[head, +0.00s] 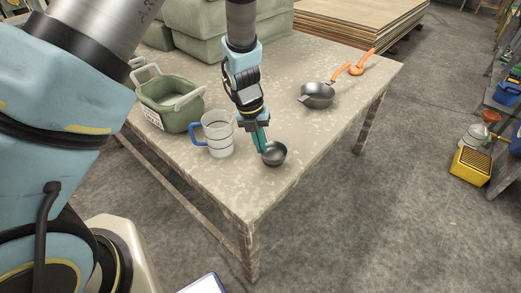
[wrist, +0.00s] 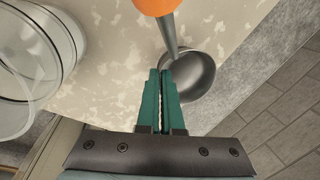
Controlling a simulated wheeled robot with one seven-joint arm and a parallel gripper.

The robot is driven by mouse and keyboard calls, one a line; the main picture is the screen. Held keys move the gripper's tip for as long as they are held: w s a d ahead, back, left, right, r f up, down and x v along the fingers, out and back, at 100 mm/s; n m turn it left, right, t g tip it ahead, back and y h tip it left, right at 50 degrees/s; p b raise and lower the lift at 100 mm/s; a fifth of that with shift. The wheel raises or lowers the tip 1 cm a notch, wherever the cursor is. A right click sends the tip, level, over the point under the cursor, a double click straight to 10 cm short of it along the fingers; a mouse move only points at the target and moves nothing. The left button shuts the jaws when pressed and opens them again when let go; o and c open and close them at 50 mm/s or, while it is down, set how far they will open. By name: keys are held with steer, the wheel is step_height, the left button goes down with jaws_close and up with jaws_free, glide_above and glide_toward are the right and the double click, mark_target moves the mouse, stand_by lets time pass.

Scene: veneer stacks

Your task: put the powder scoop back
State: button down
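A grey metal scoop (head: 275,153) with a round bowl is at the table's near corner; I take it as the powder scoop. In the wrist view its bowl (wrist: 192,76) sits just beyond my fingertips, and its shaft runs up to an orange handle top. The handle is hidden in the head view. My gripper (head: 262,141) points down at the bowl's left side. Its teal fingers (wrist: 163,76) are nearly together, with a thin slit between them, and appear shut on the scoop by the bowl's rim. The exact contact is partly hidden.
A clear jug (head: 218,134) with a blue handle stands close left of my gripper. A green tub (head: 168,104) is behind it. A similar dark metal bowl (head: 317,96) with an orange handle is farther right. The table (head: 225,183) is bare between them; its edge is close.

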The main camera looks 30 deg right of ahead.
steer(key=shift+f, duration=1)
steer(key=c, duration=1.1)
jaws_free()
steer(key=shift+f, duration=0.1)
